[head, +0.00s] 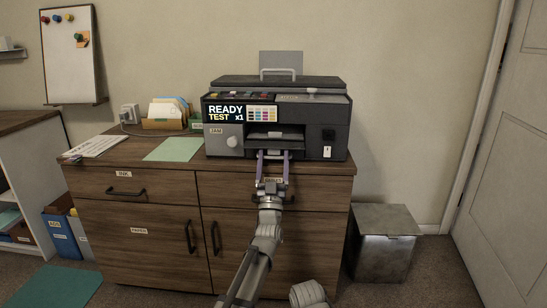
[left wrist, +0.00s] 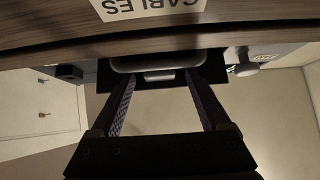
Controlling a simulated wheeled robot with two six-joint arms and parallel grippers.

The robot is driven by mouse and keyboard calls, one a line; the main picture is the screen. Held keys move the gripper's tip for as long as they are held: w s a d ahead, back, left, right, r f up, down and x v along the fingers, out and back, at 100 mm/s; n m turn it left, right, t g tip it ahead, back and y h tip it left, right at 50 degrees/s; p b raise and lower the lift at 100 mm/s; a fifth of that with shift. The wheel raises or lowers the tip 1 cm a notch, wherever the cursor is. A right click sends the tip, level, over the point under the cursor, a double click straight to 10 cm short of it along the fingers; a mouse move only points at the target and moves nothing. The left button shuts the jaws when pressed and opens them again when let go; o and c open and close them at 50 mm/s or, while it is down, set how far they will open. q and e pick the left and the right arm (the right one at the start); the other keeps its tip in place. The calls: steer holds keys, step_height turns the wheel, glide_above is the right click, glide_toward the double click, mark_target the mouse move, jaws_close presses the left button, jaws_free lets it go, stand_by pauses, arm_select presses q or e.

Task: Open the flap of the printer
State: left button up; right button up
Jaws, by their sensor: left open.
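The printer (head: 230,141) is a dark grey box on the wooden cabinet, with a lit "READY TEST x1" display (head: 226,113) and a dark front recess. A light-edged shelf or flap (head: 272,135) shows in the recess; I cannot tell how far it is open. My left gripper (head: 273,154) is open at the printer's lower front, below the recess. In the left wrist view, its two fingers (left wrist: 162,76) stand on either side of a grey bar-like part (left wrist: 155,63), apparently not closed on it. Contact is unclear. My right gripper is not in view.
The cabinet (head: 137,170) has drawers and door handles below the printer. A metal bin (head: 384,250) stands right of the cabinet.

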arm_select(q)
jaws_close()
steer(key=r+g+p, duration=0.1)
steer(key=p, duration=0.2)
steer(key=r+g+p, duration=0.1)
steer(key=g+p, duration=0.1)
steer(key=p, duration=0.1)
steer(key=shift+s+r+p, duration=0.2)
steer(key=shift+s+p, duration=0.2)
steer(key=shift+f+g+p, duration=0.1)
steer(key=shift+g+p, duration=0.2)
steer(key=shift+p, duration=0.2)
jaws_free()
steer(key=shift+f, duration=0.1)
steer(key=b+v, duration=0.3)
steer(key=v, duration=0.4)
steer(key=shift+s+f+b, duration=0.15)
steer(key=shift+s+b, duration=0.2)
